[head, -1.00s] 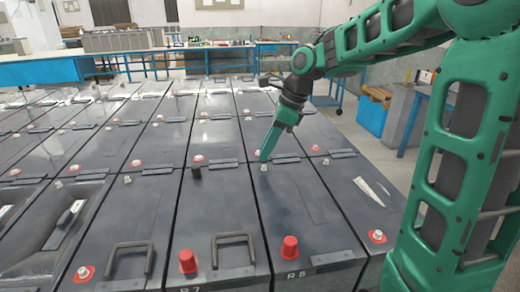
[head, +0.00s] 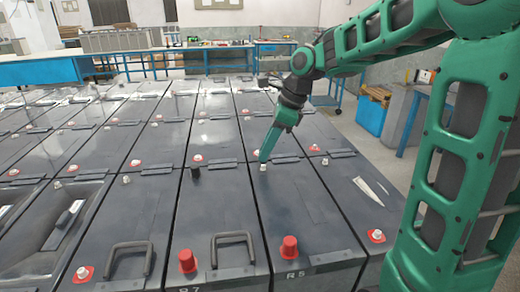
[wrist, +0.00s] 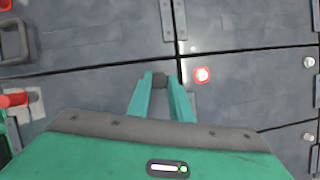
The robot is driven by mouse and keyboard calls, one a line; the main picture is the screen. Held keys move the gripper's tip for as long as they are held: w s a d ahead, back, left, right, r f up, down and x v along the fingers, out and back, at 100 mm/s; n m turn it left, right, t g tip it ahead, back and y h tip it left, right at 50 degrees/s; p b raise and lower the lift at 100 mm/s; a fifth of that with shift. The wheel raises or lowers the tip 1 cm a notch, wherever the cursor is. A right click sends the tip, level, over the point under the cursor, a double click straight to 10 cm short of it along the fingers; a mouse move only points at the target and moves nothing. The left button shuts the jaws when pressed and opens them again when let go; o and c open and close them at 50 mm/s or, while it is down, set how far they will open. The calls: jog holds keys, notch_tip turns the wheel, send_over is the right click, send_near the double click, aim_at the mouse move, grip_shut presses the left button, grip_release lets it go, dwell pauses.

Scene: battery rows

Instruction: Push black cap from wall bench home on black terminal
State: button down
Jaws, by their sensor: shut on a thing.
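My gripper (head: 264,157) points down over the far end of the battery marked R5. In the head view a pale bare terminal (head: 264,168) shows right at the fingertips. The cap cannot be made out there, and I cannot tell whether it touches the terminal. In the wrist view the cap and fingers hide what lies beneath them.
Red caps stand at the near ends of two batteries (head: 290,247) (head: 188,262). Another black cap (head: 195,172) sits on the battery to the left. A red-ringed terminal (wrist: 202,74) lies just right of my fingers. Blue benches (head: 40,72) stand behind.

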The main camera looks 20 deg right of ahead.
jog(key=shift+f, duration=1.4)
dwell(1.7)
jog(key=c, duration=1.5)
grip_release()
jog(key=o, duration=0.5)
jog(key=shift+r, duration=0.1)
jog(key=shift+s+r, duration=0.1)
jog(key=shift+r, duration=3.35)
